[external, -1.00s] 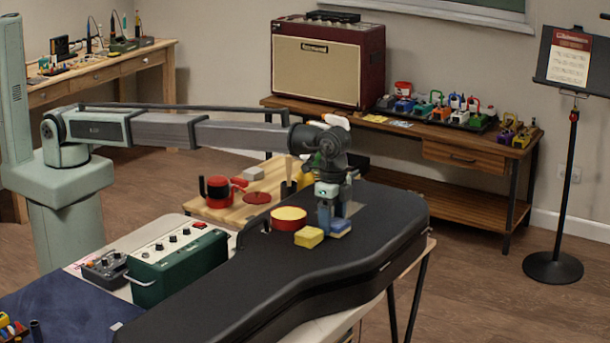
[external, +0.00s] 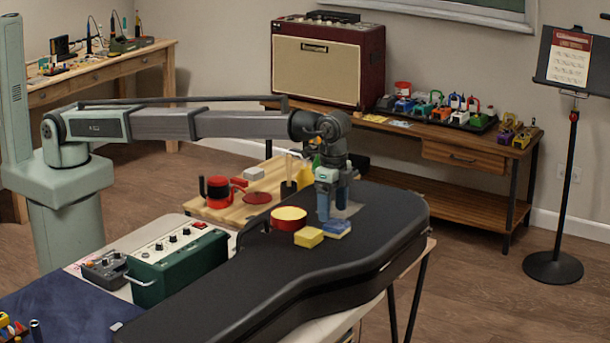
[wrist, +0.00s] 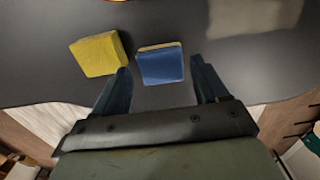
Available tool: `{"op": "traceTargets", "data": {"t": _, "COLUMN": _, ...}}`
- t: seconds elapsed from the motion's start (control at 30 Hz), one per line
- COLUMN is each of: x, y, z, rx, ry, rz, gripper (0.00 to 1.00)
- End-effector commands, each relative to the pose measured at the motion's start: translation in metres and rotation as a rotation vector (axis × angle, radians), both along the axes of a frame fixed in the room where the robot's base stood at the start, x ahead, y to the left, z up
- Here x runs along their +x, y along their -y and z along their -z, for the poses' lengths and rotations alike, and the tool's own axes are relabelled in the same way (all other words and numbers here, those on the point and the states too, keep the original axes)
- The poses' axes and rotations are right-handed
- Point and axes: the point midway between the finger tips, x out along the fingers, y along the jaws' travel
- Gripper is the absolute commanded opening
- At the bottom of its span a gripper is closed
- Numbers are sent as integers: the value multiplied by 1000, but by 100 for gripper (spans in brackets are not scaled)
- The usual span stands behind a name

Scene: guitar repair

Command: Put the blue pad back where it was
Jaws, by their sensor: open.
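The blue pad (external: 337,229) lies on the black guitar case (external: 330,260), near its upper end. A pale layer shows along one edge of the pad in the wrist view (wrist: 161,65). My gripper (external: 334,208) is open and empty, with its blue fingers just above and behind the pad. In the wrist view my gripper (wrist: 160,82) has one finger on each side, and the pad shows ahead between the tips, apart from them.
A yellow block (external: 309,237) lies close left of the pad, also in the wrist view (wrist: 100,54). A round red tin with a yellow top (external: 288,218) stands behind it. A wooden board (external: 228,208) holds a red mug (external: 217,190). The case's front is clear.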

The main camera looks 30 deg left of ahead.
Motion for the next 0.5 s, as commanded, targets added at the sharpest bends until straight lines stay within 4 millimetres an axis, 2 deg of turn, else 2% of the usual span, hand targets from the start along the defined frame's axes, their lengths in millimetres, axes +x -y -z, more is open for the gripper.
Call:
{"op": "traceTargets", "data": {"t": 0.03, "x": 0, "y": 1, "z": -12, "rx": -2, "ry": 0, "rz": 0, "gripper": 73}}
{"op": "traceTargets", "data": {"t": 0.2, "x": 0, "y": 1, "z": -43, "rx": -2, "ry": 0, "rz": 0, "gripper": 73}}
{"op": "traceTargets", "data": {"t": 0.5, "x": 0, "y": 0, "z": -77, "rx": 0, "ry": 0, "rz": 0, "gripper": 73}}
